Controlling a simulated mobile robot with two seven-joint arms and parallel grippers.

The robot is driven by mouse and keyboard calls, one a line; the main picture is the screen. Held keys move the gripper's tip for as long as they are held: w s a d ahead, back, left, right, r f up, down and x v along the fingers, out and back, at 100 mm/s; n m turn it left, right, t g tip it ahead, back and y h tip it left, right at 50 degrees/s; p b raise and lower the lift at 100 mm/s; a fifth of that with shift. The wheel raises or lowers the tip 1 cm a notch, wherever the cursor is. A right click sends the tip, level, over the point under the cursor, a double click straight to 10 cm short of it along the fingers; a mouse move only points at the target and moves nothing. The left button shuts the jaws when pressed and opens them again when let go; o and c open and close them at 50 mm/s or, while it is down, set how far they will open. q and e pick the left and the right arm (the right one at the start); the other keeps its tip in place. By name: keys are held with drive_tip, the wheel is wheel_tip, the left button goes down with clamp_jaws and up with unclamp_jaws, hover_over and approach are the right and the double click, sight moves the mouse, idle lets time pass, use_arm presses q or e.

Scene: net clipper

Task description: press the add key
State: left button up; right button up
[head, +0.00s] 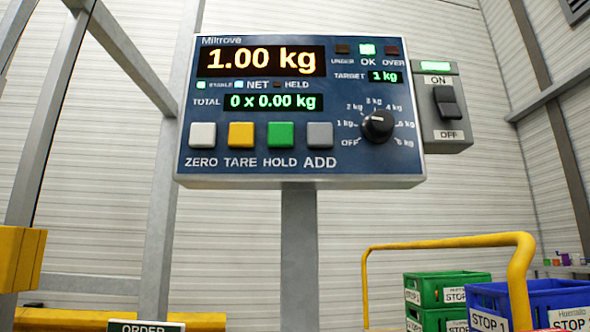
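The grey add key (320,135) is the rightmost of the keys on the blue weighing panel (230,172), above the label ADD. To its left are the white zero key (202,135), the yellow tare key (241,135) and the green hold key (280,135). The main display (262,61) reads 1.00 kg, and the total display (273,102) reads 0 x 0.00 kg. The stable, net and OK lamps are lit. The target reads 1 kg. Neither of my grippers is in view.
A black dial (378,126) sits right of the add key. A power switch box (446,108) is on the panel's right side, lit. A grey post (298,255) carries the panel. A yellow rail (520,285) and green crates (447,289) and a blue crate (550,295) stand lower right.

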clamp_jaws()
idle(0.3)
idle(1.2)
